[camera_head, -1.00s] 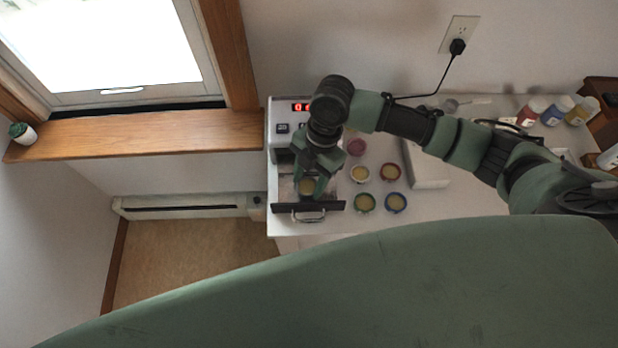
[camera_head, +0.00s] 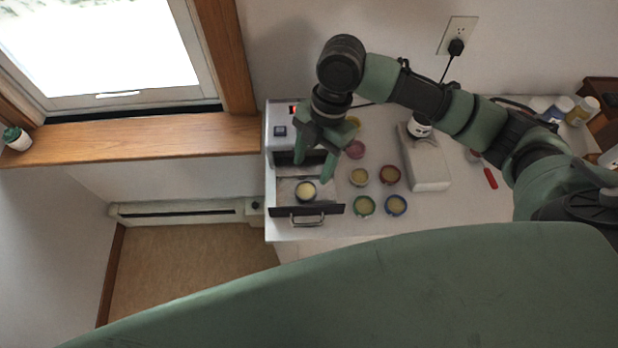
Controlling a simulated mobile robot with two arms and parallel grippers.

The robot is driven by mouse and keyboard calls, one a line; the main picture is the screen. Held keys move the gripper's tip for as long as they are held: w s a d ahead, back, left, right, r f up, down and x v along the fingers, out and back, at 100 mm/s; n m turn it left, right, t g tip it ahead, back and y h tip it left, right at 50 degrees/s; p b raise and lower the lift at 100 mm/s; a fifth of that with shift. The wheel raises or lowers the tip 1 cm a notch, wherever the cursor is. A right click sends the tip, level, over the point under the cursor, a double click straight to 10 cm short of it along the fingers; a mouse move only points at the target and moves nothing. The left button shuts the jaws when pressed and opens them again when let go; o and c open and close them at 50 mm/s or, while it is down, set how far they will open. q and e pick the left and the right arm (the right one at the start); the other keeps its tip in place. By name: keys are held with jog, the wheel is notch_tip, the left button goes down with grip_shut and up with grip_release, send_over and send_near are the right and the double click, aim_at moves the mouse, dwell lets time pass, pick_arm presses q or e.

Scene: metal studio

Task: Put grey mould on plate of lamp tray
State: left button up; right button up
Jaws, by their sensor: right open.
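The grey mould (camera_head: 306,190), a small round cup with a cream-coloured top, sits on the plate of the pulled-out lamp tray (camera_head: 285,211). The tray has a dark front with a metal handle and extends from the white lamp box (camera_head: 280,132). My right gripper (camera_head: 314,168) points downward, open and empty, just behind and above the mould, apart from it. The gripper and wrist hide part of the lamp box front. My left gripper is not in view.
Right of the tray are several filled moulds: white-rimmed (camera_head: 359,177), red (camera_head: 390,174), green (camera_head: 364,205) and blue (camera_head: 396,205). A pink one (camera_head: 355,149) is behind. A white block (camera_head: 427,165) stands further right, with bottles (camera_head: 582,110) at the far right.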

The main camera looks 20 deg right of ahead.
jog(key=shift+v, duration=2.4)
